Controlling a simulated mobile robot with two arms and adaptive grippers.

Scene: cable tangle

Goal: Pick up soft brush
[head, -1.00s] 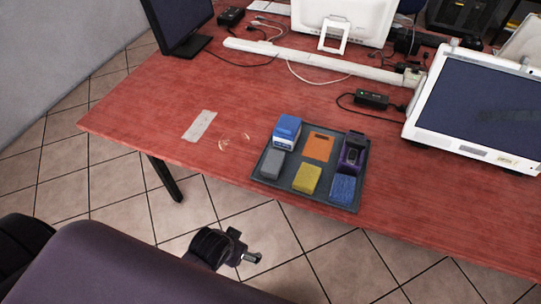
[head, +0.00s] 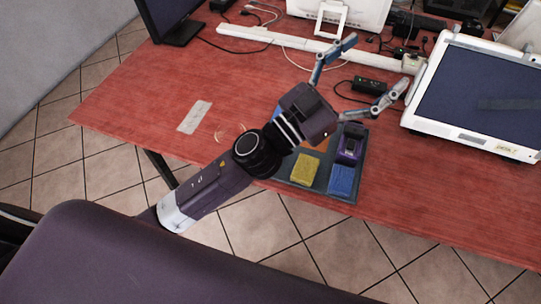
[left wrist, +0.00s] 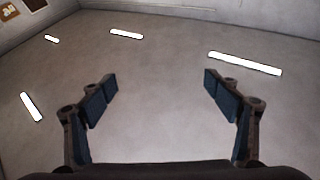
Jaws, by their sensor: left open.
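I cannot pick out a soft brush for sure. A dark grey tray (head: 323,182) on the red table holds cleaning items. A purple and black item (head: 350,148) stands in its back right compartment, with a blue sponge-like block (head: 341,180) in front and a yellow one (head: 305,169) at front middle. My left gripper (head: 372,66) is open and empty, spread above the table beyond the tray. My left arm hides the tray's left part. The left wrist view shows the open fingers (left wrist: 160,82) with nothing between them. My right gripper is not in view.
A white-framed monitor (head: 480,95) stands right of the tray. A long white bar (head: 260,35), cables and a black adapter (head: 369,86) lie behind. A pale strip (head: 194,117) lies on clear table at left. The left wrist view faces a plain surface with bright lights (left wrist: 245,63).

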